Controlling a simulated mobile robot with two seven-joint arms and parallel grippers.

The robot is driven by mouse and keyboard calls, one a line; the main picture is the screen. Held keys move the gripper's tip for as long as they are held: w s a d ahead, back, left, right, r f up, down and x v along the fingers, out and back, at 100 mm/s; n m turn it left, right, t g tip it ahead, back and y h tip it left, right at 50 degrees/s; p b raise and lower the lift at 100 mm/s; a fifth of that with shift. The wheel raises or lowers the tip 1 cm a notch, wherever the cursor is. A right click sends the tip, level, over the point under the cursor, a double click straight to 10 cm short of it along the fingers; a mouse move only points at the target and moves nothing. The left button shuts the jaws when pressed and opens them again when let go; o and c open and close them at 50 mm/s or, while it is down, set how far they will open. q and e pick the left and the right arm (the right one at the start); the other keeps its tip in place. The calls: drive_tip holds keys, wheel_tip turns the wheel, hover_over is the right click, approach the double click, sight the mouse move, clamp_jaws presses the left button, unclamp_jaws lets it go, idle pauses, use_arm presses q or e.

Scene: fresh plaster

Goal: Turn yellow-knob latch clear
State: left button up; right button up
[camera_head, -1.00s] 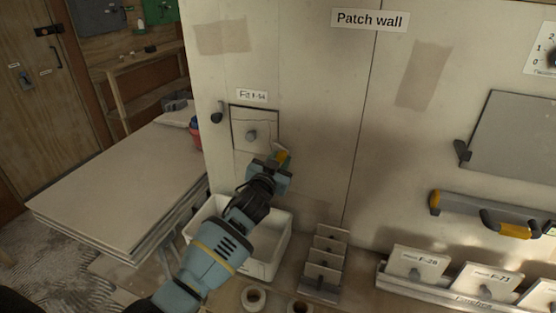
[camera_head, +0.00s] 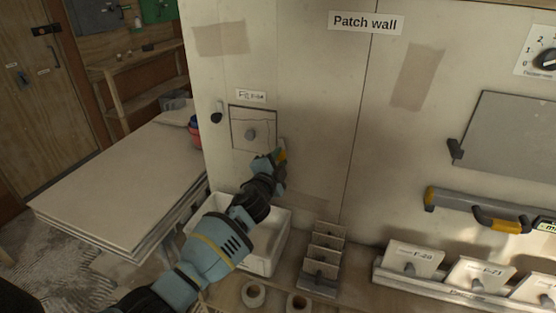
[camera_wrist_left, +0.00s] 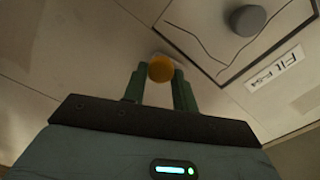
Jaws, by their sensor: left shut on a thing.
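The yellow knob (camera_head: 282,156) of the latch is at the lower right corner of a square patch panel (camera_head: 240,142) in the wall. In the left wrist view the knob (camera_wrist_left: 161,69) is a round orange-yellow end between my fingers. My left gripper (camera_head: 272,160) is shut on it. The fingers (camera_wrist_left: 161,88) stand on both sides of the knob. Most of the latch arm is hidden behind the gripper, so its exact angle cannot be told. The panel has a grey round knob (camera_head: 251,134) and dark crack lines. My right gripper is out of view.
A second, dark latch (camera_head: 217,115) sits left of the panel. A label (camera_head: 251,95) is above it. A white bin (camera_head: 284,236) stands below my left arm, beside a small rack (camera_head: 322,262) of plates. A stack of boards (camera_head: 120,185) lies at the left.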

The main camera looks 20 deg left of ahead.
use_arm(q)
drive_tip(key=shift+m, duration=1)
drive_tip(key=o, duration=1)
